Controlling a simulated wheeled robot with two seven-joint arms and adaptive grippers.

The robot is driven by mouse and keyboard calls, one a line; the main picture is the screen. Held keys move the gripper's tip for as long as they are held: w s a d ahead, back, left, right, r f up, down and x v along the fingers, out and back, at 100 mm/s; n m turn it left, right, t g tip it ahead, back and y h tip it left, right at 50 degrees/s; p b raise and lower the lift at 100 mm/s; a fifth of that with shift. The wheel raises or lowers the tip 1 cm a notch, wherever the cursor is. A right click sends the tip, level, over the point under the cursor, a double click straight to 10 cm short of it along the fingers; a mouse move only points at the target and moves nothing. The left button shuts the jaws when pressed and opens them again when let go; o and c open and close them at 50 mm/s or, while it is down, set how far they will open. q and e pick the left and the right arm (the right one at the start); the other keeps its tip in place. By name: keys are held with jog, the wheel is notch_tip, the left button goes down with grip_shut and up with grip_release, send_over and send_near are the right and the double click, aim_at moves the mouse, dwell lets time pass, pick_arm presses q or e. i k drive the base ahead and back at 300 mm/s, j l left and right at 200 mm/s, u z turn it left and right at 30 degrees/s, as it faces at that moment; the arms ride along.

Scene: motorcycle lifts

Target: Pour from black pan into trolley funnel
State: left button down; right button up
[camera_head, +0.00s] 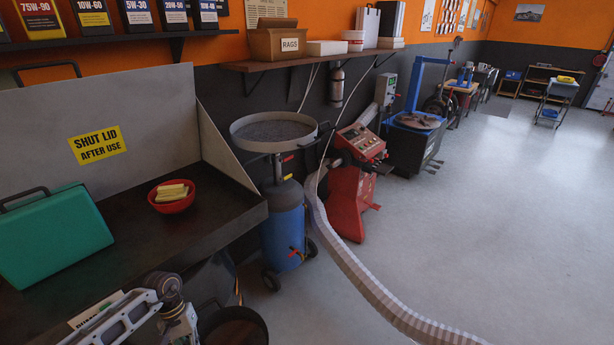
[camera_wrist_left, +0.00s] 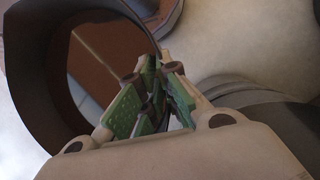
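The black pan (camera_head: 262,330) shows at the bottom edge of the head view, partly cut off. Its dark curved wall (camera_wrist_left: 22,95) fills the left of the left wrist view, with a brownish, shiny inside. My left gripper (camera_wrist_left: 158,75) has green-padded fingers drawn together at the pan's rim and appears shut on it. In the head view my left gripper (camera_head: 188,325) is just left of the pan. The trolley funnel (camera_head: 274,130) is a wide, shallow grey dish on a blue wheeled drum (camera_head: 283,225), beyond the pan and clear of it. My right gripper is not in view.
A dark workbench (camera_head: 130,240) at left holds a green case (camera_head: 50,238) and a red bowl (camera_head: 172,200) with yellow contents. A red machine (camera_head: 352,185) and a striped hose (camera_head: 350,265) lie right of the trolley. Open floor (camera_head: 500,210) extends right. A shelf (camera_head: 300,62) overhangs behind the funnel.

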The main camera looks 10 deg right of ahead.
aim_at(275, 133)
jog(key=i+l+z, duration=0.2)
jog(key=z, duration=0.25)
jog(key=i+l+z, duration=0.2)
jog(key=l+z, duration=0.25)
jog(key=i+z, duration=0.25)
jog(key=z, duration=0.2)
jog(key=i+l+z, duration=0.1)
jog(key=i+z, duration=0.2)
jog(key=i, duration=0.5)
jog(key=i+l+u, duration=0.15)
jog(key=i+u, duration=0.15)
jog(key=i+l+u, duration=0.15)
jog(key=i+u, duration=0.15)
jog(key=u, duration=0.15)
jog(key=i+l+u, duration=0.2)
jog(key=u, duration=0.25)
jog(key=i+l, duration=0.05)
jog(key=i, duration=0.05)
